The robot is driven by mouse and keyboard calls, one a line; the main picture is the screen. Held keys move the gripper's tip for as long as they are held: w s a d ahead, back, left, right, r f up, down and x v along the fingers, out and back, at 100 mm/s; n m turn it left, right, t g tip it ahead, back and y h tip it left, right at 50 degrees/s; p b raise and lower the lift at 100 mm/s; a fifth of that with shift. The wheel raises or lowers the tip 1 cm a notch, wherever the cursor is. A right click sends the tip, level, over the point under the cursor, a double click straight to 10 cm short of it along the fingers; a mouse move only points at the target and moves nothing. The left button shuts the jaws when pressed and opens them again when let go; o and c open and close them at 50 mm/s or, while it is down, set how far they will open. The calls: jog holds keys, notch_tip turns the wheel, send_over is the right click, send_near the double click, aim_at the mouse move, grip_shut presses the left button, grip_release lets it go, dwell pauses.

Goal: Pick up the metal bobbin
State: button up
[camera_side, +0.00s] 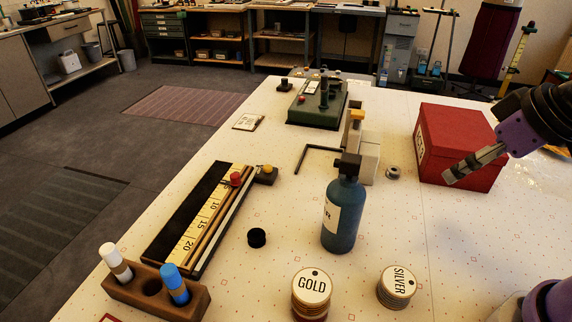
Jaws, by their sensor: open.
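A small grey metal bobbin (393,172) lies on the table between a white block and the red box. My gripper (450,178) is at the right, in front of the red box in the picture, with its fingers pointing down and left. It holds nothing that I can see. The gripper is apart from the bobbin, to the right of it. The gap between the fingertips is hard to make out from this angle.
A red box (455,140) stands behind my gripper. A blue bottle (345,215) stands left of the bobbin, in front of a white block (368,163). Tins marked GOLD (312,287) and SILVER (397,286) stand nearer. The table between bobbin and SILVER tin is clear.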

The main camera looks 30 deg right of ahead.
jog(key=g, duration=0.5)
send_over(393, 172)
notch_tip(393, 172, down, 6)
jog(key=shift+m+g, duration=0.3)
jog(key=shift+m, duration=0.1)
jog(key=f, duration=0.2)
jog(key=d+f, duration=0.1)
jog(key=f, duration=0.2)
jog(key=shift+w+f, duration=0.1)
jog(key=shift+f, duration=0.05)
notch_tip(393, 172, down, 6)
jog(key=shift+r, duration=0.1)
jog(key=c, duration=1)
